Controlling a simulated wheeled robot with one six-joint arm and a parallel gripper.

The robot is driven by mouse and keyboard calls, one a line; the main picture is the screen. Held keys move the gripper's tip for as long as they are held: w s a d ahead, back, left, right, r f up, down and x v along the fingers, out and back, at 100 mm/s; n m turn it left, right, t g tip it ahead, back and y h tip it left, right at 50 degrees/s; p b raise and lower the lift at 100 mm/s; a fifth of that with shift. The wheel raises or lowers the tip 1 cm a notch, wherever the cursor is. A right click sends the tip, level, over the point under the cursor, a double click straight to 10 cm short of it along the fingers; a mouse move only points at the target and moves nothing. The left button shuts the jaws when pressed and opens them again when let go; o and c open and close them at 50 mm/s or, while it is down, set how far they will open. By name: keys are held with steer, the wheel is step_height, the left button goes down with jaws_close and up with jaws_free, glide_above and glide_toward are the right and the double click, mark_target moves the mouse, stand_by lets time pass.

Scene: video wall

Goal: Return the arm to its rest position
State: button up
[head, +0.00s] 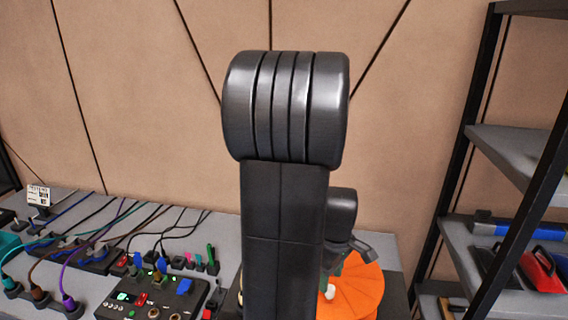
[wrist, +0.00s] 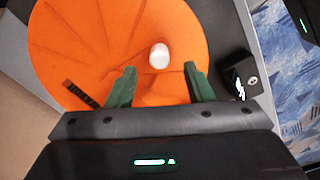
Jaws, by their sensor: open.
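My gripper (wrist: 160,88) shows in the wrist view with its two green fingers apart and nothing between them. It hangs over an orange round object (wrist: 95,40) with creases, which lies below the fingers. A small white cylinder (wrist: 159,56) stands on the orange surface just beyond the fingertips, apart from them. In the head view my dark arm rises through the middle and hides most of the gripper. The orange object (head: 362,290) shows partly to the right of my arm.
A grey table (head: 225,225) at the left carries a control panel (head: 150,300) with lit switches, plugs and several coloured cables. A dark-framed shelf (head: 500,150) stands close on the right, with a red item (head: 541,270) on it. A beige wall (head: 130,90) is behind.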

mark_target(329, 288)
step_height(329, 288, down, 5)
steer(key=b, duration=0.3)
steer(key=shift+d+f, duration=0.2)
steer(key=shift+s+d+r, duration=0.1)
steer(key=shift+d, duration=0.4)
steer(key=shift+s+d+r, duration=0.1)
steer(key=shift+d, duration=0.4)
steer(key=shift+w+d, duration=0.1)
steer(key=shift+d, duration=0.6)
steer(key=shift+a, duration=0.15)
